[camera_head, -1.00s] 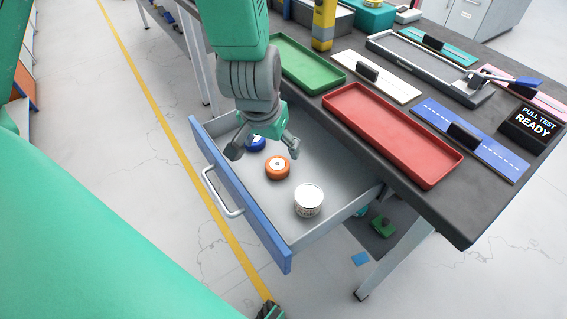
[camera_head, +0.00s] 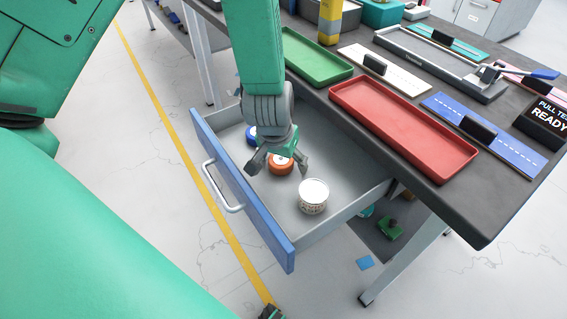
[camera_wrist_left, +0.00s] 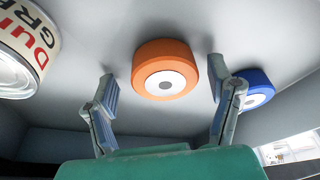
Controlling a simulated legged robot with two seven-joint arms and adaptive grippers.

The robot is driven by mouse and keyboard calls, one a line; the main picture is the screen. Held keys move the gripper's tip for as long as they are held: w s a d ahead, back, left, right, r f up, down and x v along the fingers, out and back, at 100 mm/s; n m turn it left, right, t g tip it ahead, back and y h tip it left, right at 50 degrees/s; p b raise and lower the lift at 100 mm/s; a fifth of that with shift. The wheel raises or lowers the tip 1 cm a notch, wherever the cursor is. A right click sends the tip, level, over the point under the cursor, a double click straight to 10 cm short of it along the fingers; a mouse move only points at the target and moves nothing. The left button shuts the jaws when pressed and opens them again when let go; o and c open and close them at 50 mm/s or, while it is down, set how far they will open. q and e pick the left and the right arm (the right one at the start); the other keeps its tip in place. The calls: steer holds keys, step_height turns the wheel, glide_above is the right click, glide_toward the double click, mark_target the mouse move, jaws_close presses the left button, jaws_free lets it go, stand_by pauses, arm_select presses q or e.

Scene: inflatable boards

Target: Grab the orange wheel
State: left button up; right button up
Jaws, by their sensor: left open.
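The orange wheel (camera_head: 281,166) lies in the open drawer, between a blue wheel and a white tin. In the wrist view the orange wheel (camera_wrist_left: 165,70) shows its pale hub with a grey centre, just beyond and between my fingertips. My left gripper (camera_head: 278,168) is open above the orange wheel, its fingers pointing down into the drawer and partly covering the wheel. In the wrist view the left gripper (camera_wrist_left: 160,85) has its two fingers apart, with nothing held.
The blue wheel (camera_head: 251,133) lies close by, near one finger. The white tin (camera_head: 313,196) stands nearer the drawer's right side. The drawer's blue front (camera_head: 240,190) and grey walls surround them. Red tray (camera_head: 405,130) and green tray (camera_head: 312,58) sit on the bench above.

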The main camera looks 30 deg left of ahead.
arm_select(q)
steer(key=shift+a, duration=0.3)
steer(key=c, duration=0.6)
steer(key=shift+a+f, duration=0.1)
steer(key=c, duration=0.7)
steer(key=shift+c, duration=0.2)
